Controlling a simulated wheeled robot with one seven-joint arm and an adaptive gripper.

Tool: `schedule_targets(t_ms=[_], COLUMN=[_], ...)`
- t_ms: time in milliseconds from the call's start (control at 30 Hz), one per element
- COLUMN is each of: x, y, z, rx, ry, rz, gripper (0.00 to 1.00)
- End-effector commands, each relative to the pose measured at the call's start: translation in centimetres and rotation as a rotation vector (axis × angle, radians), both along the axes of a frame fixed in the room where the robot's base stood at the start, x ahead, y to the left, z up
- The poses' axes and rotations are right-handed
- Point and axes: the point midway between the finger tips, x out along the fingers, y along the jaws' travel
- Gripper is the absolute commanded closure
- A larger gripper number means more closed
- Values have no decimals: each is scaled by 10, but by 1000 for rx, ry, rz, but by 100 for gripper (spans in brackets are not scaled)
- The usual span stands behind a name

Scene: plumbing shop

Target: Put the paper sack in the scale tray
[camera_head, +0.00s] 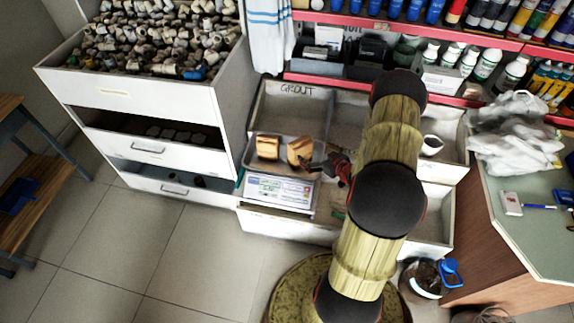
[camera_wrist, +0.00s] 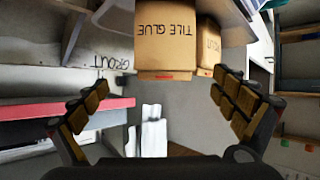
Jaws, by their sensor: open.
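Two tan paper sacks stand side by side in the grey scale tray (camera_head: 285,168), a left sack (camera_head: 267,147) and a right sack (camera_head: 300,151). The scale (camera_head: 278,192) has a pale display panel below the tray. My gripper (camera_head: 318,165) is at the tray's right end, close beside the right sack. In the wrist view a sack lettered TILE GLUE (camera_wrist: 166,40) is ahead, with a second sack (camera_wrist: 208,48) behind it to the right. My gripper (camera_wrist: 161,82) is open and empty, its fingers spread apart. My arm hides part of the bins.
Pale bins, one marked GROUT (camera_head: 290,100), surround the scale. A white drawer cabinet (camera_head: 150,95) full of fittings stands left. Shelves of bottles (camera_head: 485,65) are behind. A green-topped counter (camera_head: 530,235) with plastic bags is at right. Floor (camera_head: 150,250) at front left is clear.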

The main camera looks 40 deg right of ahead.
Motion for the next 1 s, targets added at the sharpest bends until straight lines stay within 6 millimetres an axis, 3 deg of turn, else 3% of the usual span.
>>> schedule_targets(t_ms=[33, 200, 333, 467, 600, 767, 900, 1000], x=[16, 53, 66, 63, 40, -7, -67, -114], y=[-2, 5, 28, 66, 119, 190, 255, 297], z=[24, 104, 171, 235, 297, 353, 384, 397], rx=[-39, -142, -191, -208, -195, -143, -75, -21], ry=[25, 155, 234, 298, 356, 416, 474, 517], rz=[6, -22, -58, -94, -121, -125, -95, -54], gripper=[3, 3, 3, 3, 3, 3, 3, 3])
